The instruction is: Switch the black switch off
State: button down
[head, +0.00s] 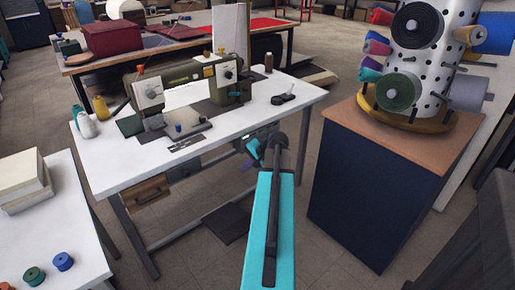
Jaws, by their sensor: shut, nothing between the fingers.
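A small dark box (240,143) with a tiny green spot shows at the front edge of the white sewing table, right of its middle. It looks like the black switch, but its lever and position are too small to tell. My gripper (250,155) is beside this box, just in front of and below the table edge. It is shut and empty. My arm comes up from the bottom of the view and partly covers the area around the box. I cannot tell whether the gripper touches it.
A green sewing machine (190,85) stands on the white table (235,120), with thread spools at its left. A wooden drawer (147,190) hangs below. A dark blue cabinet (365,190) bearing a spool rack (432,60) stands close at the right. Floor shows between cabinet and table.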

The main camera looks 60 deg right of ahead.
jog(key=s+d+r+m+t+h, duration=0.1)
jog(key=s+d+r+m+h, duration=0.1)
jog(key=s+d+r, duration=0.6)
jog(key=shift+s+d+r+m+b, duration=0.2)
jog(key=shift+d+r+m+b, duration=0.3)
jog(key=shift+d, duration=0.65)
jog(key=w+r+x, duration=0.2)
jog(key=x, duration=1.1)
jog(key=shift+d, duration=0.4)
